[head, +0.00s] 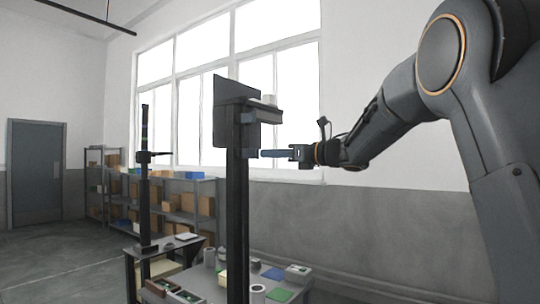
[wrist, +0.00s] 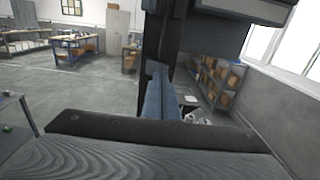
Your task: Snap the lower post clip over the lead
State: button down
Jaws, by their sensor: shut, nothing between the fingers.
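A dark upright post (head: 236,200) stands in the middle of the head view, with a dark panel (head: 232,112) near its top. In the wrist view the shut fingers (wrist: 157,70) end against the dark post (wrist: 164,35). The lower clip and the lead cannot be made out.
A bench below the post holds grey cylinders (head: 258,292), a blue pad (head: 273,273) and a green pad (head: 279,295). A second dark post (head: 144,205) stands to the left. Shelves with boxes (head: 180,195) line the window wall. Open floor lies left.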

jog(key=shift+a, duration=0.1)
jog(key=shift+w+a, duration=0.3)
jog(key=shift+w+a, duration=0.2)
jog(key=shift+a, duration=0.1)
jog(key=shift+d+b, duration=0.1)
jog(key=shift+b, duration=0.25)
jog(key=shift+s+d+f+b, duration=0.1)
jog(key=shift+s+d+b, duration=0.25)
jog(key=shift+s, duration=0.05)
jog(key=shift+b+v, duration=1.35)
jog(key=shift+v, duration=1.6)
jog(key=shift+w, duration=0.1)
